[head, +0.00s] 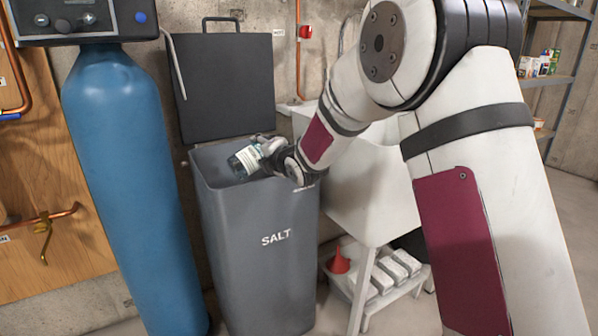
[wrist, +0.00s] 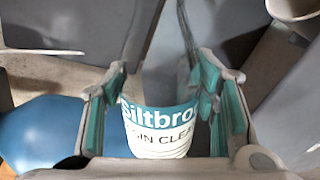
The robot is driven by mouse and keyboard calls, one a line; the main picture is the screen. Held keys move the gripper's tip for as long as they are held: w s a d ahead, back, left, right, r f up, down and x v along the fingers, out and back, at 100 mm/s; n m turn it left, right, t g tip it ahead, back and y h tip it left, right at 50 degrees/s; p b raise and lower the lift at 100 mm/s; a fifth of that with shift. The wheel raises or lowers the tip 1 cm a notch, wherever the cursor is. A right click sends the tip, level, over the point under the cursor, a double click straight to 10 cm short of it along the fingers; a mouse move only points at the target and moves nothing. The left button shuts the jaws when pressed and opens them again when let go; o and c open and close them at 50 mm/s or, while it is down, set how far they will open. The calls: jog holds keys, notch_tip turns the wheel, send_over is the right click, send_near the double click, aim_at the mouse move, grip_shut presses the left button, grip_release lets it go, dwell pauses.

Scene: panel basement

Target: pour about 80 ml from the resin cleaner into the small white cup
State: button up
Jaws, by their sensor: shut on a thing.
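My gripper (head: 268,152) is shut on the resin cleaner (head: 246,159), a bottle with a white and teal label. In the head view it holds the bottle, tilted, at the open mouth of the grey salt bin. In the wrist view the resin cleaner (wrist: 158,132) sits between the two teal-padded fingers of my gripper (wrist: 165,95), label facing the camera. I cannot make out its opening or any liquid. A white rounded thing (wrist: 292,8) is cut off at the top right of the wrist view; I cannot tell whether it is the small white cup. No cup is clear in the head view.
The salt bin (head: 258,262) has its black lid (head: 225,85) raised behind it. A blue tank (head: 130,180) stands close on the left. A white sink (head: 370,195) is on the right, with a red funnel (head: 339,262) and white blocks on a low stand below.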

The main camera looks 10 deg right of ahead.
jog(key=shift+w+d+n+b, duration=0.1)
jog(key=shift+n+b, duration=0.3)
jog(key=shift+b, duration=1)
jog(key=shift+b, duration=0.4)
jog(key=r+n+b, duration=0.2)
jog(key=shift+w+d+r+b, duration=0.2)
jog(key=shift+d+r+b, duration=0.05)
jog(key=shift+d+b, duration=0.1)
jog(key=shift+w+d+r+n+t+h, duration=0.25)
jog(key=shift+d+r+n+t+h, duration=0.3)
jog(key=shift+n, duration=0.55)
jog(key=n, duration=0.1)
jog(key=n+t, duration=0.1)
jog(key=n, duration=0.1)
jog(key=shift+a+r+n+h, duration=0.2)
jog(key=shift+r+n+h, duration=0.05)
jog(key=shift+r+n, duration=0.1)
jog(key=shift+f+n+t, duration=0.15)
jog(key=shift+n+t, duration=0.05)
jog(key=shift+n, duration=0.7)
jog(key=shift+f+n+t, duration=0.1)
jog(key=shift+n+t, duration=0.05)
jog(key=shift+n, duration=0.7)
jog(key=shift+r, duration=0.1)
